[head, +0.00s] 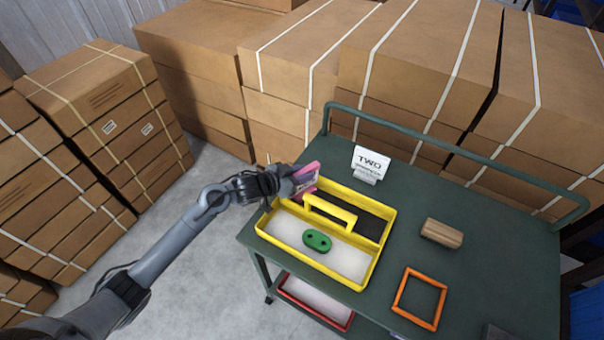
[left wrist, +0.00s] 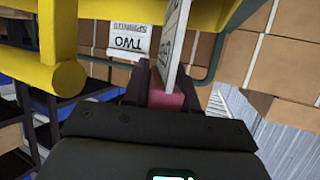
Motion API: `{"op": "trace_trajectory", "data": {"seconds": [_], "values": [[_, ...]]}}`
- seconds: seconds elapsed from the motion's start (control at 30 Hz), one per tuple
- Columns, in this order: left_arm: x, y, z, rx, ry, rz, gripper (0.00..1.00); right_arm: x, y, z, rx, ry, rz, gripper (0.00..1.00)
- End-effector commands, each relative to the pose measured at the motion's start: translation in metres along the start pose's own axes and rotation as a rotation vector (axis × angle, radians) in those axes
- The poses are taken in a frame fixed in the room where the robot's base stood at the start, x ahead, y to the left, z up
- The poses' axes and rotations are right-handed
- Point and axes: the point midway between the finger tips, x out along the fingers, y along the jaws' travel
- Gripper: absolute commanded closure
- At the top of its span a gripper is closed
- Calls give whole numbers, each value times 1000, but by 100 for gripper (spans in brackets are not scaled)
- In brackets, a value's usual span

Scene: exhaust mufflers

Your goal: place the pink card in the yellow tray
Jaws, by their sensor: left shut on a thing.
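The pink card (head: 306,180) is held up at the far left corner of the yellow tray (head: 308,261), just above its rim. My left gripper (head: 290,181) is shut on the card. In the left wrist view, the card (left wrist: 173,45) stands edge-on between the fingers, with its pink end low between them and a pale printed face showing. The tray has a raised yellow handle (head: 331,212) between a light-floored compartment and a dark-floored one. The handle also looms close at left in the left wrist view (left wrist: 60,55). My right gripper is not in view.
A green two-holed piece (head: 317,240) lies in the tray's light compartment. A white sign (head: 370,164) stands behind the tray on the green cart. A wooden block (head: 442,233) and an orange frame (head: 400,289) lie to the right. A rail runs along the back.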

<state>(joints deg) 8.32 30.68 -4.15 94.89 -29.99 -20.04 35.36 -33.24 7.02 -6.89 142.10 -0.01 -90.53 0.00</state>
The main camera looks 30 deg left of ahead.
Motion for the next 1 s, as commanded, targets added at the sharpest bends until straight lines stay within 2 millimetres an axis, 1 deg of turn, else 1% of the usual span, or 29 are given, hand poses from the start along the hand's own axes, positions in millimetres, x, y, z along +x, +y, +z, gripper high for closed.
{"op": "trace_trajectory", "data": {"seconds": [0.13, 0.17, 0.3, 0.6, 0.7, 0.77, 0.87, 1.0], "values": [[2, 0, 3, -1, 0, 0, 100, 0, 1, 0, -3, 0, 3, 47], [1, 0, 3, -1, 0, 0, 68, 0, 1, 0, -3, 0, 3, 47], [1, 0, 3, -1, 0, 0, 47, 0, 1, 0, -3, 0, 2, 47], [1, 0, 2, 0, 0, 0, 47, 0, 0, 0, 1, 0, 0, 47], [-2, 0, -1, 1, 0, 0, 47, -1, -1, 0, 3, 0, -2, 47], [-8, 0, 0, 1, -1, 0, 47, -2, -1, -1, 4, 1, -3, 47], [-21, 0, 0, 0, -2, 0, 47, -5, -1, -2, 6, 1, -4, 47], [-46, 0, 0, 0, -2, -1, 47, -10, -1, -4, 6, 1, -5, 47]]}}
